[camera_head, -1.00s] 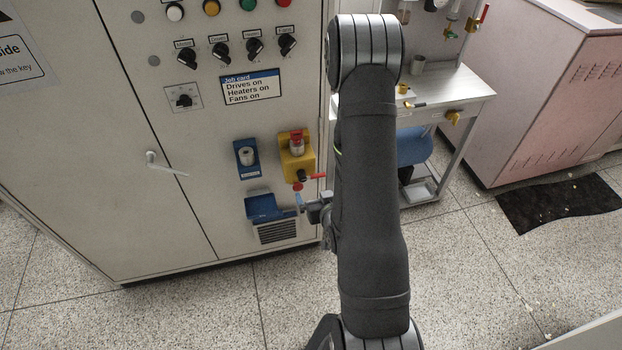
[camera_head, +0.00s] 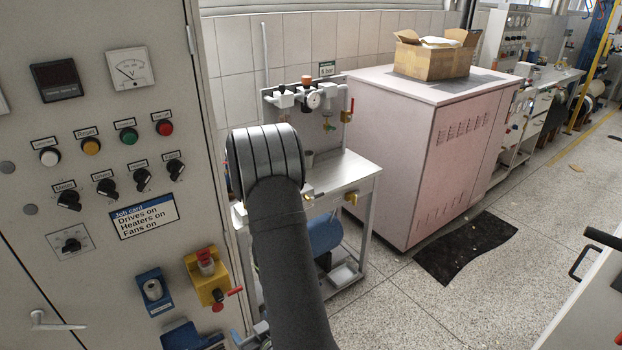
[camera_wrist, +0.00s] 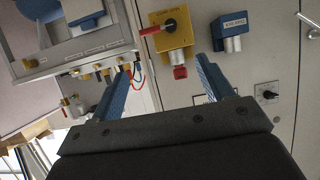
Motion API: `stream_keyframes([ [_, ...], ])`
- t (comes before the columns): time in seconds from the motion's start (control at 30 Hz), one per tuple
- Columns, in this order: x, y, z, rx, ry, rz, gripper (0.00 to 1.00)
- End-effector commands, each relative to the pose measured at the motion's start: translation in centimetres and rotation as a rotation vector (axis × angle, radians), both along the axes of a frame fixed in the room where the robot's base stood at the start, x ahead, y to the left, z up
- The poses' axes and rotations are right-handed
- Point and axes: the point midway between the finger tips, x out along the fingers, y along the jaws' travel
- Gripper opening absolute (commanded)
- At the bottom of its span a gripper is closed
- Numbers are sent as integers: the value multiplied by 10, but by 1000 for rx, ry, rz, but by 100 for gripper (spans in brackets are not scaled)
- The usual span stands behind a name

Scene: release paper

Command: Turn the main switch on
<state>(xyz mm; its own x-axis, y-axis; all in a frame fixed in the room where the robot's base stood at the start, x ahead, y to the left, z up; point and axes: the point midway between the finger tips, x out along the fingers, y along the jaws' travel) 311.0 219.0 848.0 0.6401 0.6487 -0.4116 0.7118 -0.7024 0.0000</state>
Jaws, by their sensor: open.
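A yellow switch box (camera_head: 203,283) is on the cabinet front, with a red-topped part above and a black knob with a red lever (camera_head: 235,291) below, pointing right. In the wrist view, upside down, the same yellow box (camera_wrist: 180,53) shows its red lever (camera_wrist: 156,29) pointing left. My gripper (camera_wrist: 166,64) is open and empty, its blue fingers spread below the box in that view; I cannot tell the exact gap. Black rotary switches (camera_head: 105,187) sit in a row above the job card (camera_head: 145,216); their labels are too small to read surely. A separate selector (camera_head: 72,245) is lower left.
A blue holder (camera_head: 153,291) with a silver cylinder is left of the yellow box. A blue tray (camera_head: 190,337) is below. A metal bench (camera_head: 345,175) with valves stands right of the cabinet, then a pink unit (camera_head: 430,155).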

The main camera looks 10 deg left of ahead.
Motion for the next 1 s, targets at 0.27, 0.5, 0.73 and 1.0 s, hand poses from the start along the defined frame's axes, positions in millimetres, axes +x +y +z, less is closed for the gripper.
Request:
stream_keyframes([
  [0.27,16,6,-10,-1,69,-37,23],
  [0.5,66,23,-29,8,322,-216,23],
  [0.73,108,39,-25,45,576,-455,23],
  [1.0,137,60,12,112,862,-775,23],
])
